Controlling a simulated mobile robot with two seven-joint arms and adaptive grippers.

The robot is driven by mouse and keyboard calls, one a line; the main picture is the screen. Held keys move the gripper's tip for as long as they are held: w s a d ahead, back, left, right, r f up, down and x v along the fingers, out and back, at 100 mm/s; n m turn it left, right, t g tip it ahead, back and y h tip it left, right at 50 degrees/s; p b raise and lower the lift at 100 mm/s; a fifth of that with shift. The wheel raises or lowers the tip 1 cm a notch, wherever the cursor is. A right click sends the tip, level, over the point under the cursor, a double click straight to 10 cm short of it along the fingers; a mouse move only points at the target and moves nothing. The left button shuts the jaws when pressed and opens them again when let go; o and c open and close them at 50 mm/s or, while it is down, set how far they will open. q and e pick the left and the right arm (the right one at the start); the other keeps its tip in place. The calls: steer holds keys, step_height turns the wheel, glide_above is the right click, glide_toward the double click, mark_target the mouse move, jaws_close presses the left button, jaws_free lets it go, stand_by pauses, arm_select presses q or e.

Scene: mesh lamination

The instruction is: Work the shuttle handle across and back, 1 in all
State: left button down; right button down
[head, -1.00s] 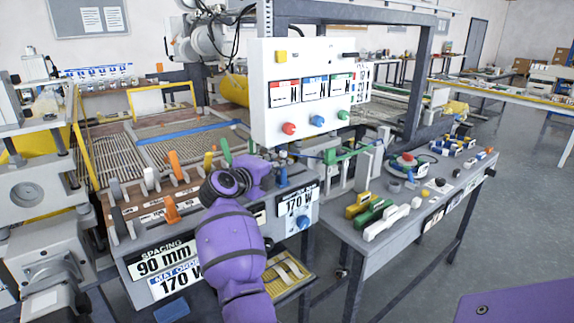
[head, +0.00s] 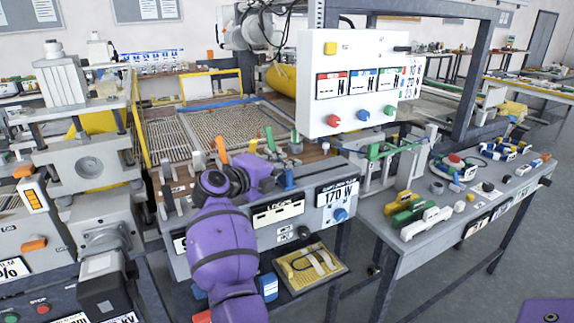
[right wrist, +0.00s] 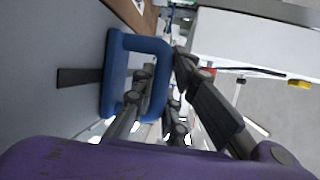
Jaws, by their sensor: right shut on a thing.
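The blue shuttle handle (head: 288,179) stands at the front edge of the grey console, right of the green and yellow levers. In the right wrist view it is a blue loop (right wrist: 116,72) beside a dark slot in a grey surface. My right gripper (right wrist: 152,103) is shut on the handle, with its dark fingers around one bar of the loop. In the head view the purple right arm hides much of the gripper (head: 281,175). My left gripper is in neither view now.
A white control box (head: 352,105) with coloured buttons hangs above right. A side bench (head: 480,215) with coloured tools stands to the right. A yellow tray (head: 312,266) sits below.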

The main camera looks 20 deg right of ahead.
steer(key=shift+f, duration=0.15)
steer(key=c, duration=1.7)
jaws_free()
steer(key=shift+c, duration=0.2)
steer(key=shift+a, duration=0.1)
steer(key=v, duration=1.2)
steer(key=shift+s, duration=0.1)
